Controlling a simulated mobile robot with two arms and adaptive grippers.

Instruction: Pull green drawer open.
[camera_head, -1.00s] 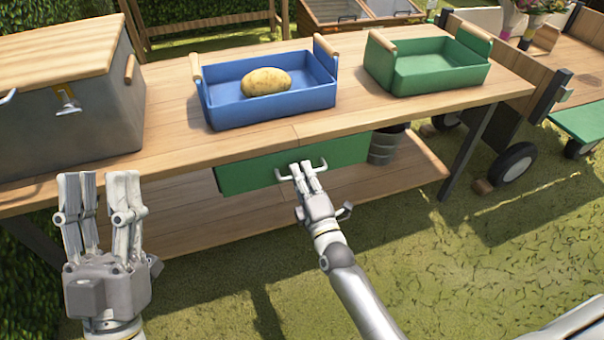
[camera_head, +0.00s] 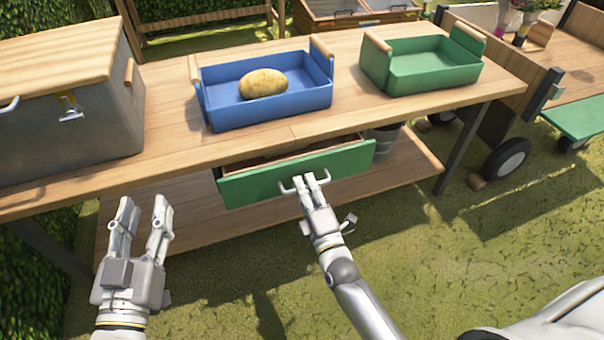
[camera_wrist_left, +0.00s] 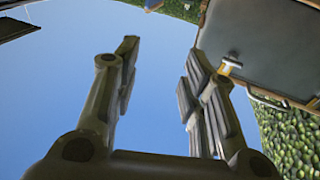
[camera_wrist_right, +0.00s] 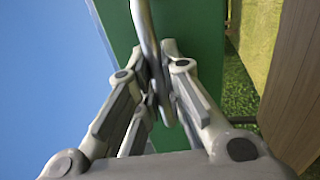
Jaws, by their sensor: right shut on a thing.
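The green drawer (camera_head: 245,186) sits under the wooden table and is partly open, with a strip of its inside showing above the front. Its pale bar handle (camera_head: 287,189) is on the front. My right gripper (camera_head: 310,180) is shut on the handle. In the right wrist view the fingers (camera_wrist_right: 160,95) close around the metal handle (camera_wrist_right: 145,30) in front of the green drawer front (camera_wrist_right: 200,30). My left gripper (camera_head: 145,215) is open and empty, in front of the table's left part. In the left wrist view its fingers (camera_wrist_left: 160,85) are apart with nothing between them.
On the tabletop (camera_head: 300,130) stand a blue crate (camera_head: 270,112) holding a potato (camera_head: 263,84), a green crate (camera_head: 430,80) and a grey chest (camera_head: 60,130) with a wooden lid. A lower shelf (camera_head: 400,185) lies below the drawer. The grass in front is clear.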

